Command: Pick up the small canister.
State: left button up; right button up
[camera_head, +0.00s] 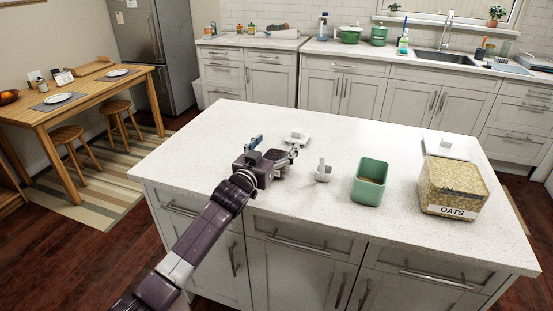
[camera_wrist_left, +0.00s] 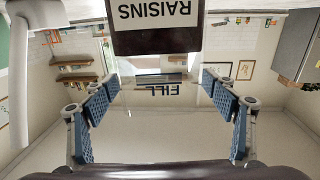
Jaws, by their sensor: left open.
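The small canister (camera_wrist_left: 156,40) shows upside down in the left wrist view. It is clear, with dark contents, a RAISINS label and a FILL mark. My left gripper (camera_head: 277,146) is open over the island, and its fingers also show in the left wrist view (camera_wrist_left: 160,84). The fingertips stand on either side of the canister's clear part; I cannot tell whether they touch it. In the head view my gripper largely hides the canister. My right gripper is not in view.
On the white island (camera_head: 210,135), a white lid (camera_head: 296,138) lies beyond my gripper. To the right stand a white scoop (camera_head: 322,173), an open green container (camera_head: 369,182) and a large OATS canister (camera_head: 452,186). Another white lid (camera_head: 446,148) lies behind the oats. The island's left part is clear.

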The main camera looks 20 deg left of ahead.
pick_arm(q)
jog(key=shift+w, duration=0.15)
jog(key=shift+c, duration=0.6)
jog(key=c, duration=1.8)
jog(key=shift+c, duration=0.6)
jog(key=shift+r, duration=0.15)
